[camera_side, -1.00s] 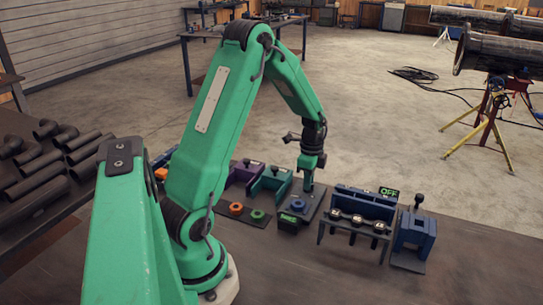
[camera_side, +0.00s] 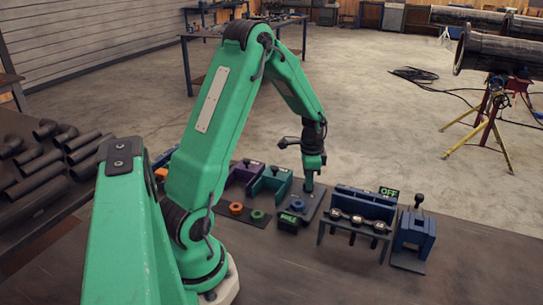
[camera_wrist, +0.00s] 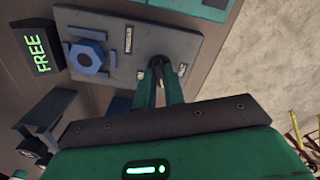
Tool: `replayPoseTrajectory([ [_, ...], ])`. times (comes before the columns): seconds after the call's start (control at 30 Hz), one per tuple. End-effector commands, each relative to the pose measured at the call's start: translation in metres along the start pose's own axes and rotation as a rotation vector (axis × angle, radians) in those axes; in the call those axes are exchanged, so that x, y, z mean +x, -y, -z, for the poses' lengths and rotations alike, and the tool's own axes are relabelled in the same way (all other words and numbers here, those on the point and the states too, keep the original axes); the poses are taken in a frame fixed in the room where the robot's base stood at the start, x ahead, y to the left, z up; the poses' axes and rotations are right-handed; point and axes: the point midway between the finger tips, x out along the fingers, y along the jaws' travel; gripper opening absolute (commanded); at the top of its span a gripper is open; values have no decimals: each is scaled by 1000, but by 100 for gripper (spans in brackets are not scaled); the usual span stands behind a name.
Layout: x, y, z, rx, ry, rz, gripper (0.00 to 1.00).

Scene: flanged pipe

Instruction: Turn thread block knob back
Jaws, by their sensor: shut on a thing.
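The thread block (camera_wrist: 120,65) is a grey plate with a blue hex nut on a blue ring (camera_wrist: 87,55); it also shows in the side view (camera_side: 318,200). A dark knob (camera_wrist: 157,60) stands at the plate's right part in the wrist view. My gripper (camera_wrist: 160,68) is shut on this knob, with its fingers hiding part of it. In the side view my gripper (camera_side: 309,184) points straight down at the plate. A small display (camera_wrist: 40,53) beside the block reads FREE in green; it also shows in the side view (camera_side: 288,222), too small to read surely.
Purple (camera_side: 245,175) and teal (camera_side: 270,182) fixtures stand left of the block, with an orange ring (camera_side: 236,208) and a green ring (camera_side: 257,215) before them. A blue rack (camera_side: 360,208) with an OFF sign (camera_side: 388,191) and a blue stand (camera_side: 415,235) are on the right.

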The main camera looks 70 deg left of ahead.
Motion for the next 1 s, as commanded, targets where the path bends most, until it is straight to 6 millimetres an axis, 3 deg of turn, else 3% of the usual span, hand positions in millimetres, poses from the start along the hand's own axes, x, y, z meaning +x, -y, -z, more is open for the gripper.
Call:
replayPoseTrajectory([
  [0.5,-1,0,0,-380,0,0,0],
  [1.0,-1,0,0,-447,0,0,0],
])
